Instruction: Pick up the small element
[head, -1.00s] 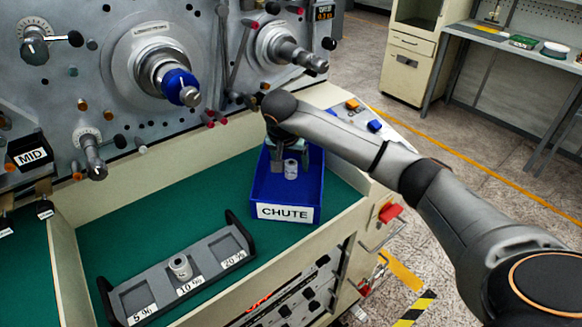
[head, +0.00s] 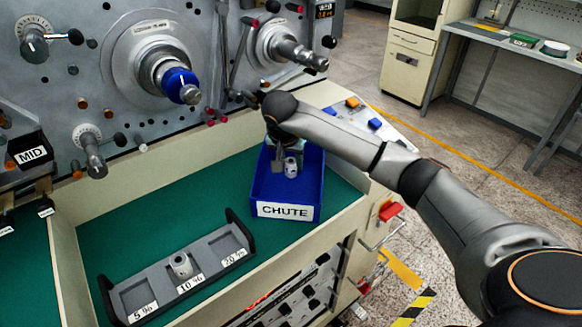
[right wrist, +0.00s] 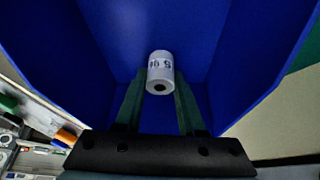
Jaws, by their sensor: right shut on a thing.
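A small white cylindrical element (head: 291,166) with dark markings and a hole in its end is at the blue bin labelled CHUTE (head: 264,212). In the right wrist view the same element (right wrist: 160,72) sits between the fingertips, with the blue bin walls around it. My right gripper (head: 284,166) is shut on the element, inside the bin. Whether the element touches the bin floor is hard to tell. Another small light element (head: 181,265) stands in the 10 % slot of the grey tray (head: 148,286). My left gripper is not in view.
The grey tray has black end handles and slots labelled 5 %, 10 % and 20 %. Green bench surface (head: 130,238) is clear around it. The machine panel (head: 110,75) with protruding spindles stands behind. A cream wall (head: 345,215) edges the bench at right.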

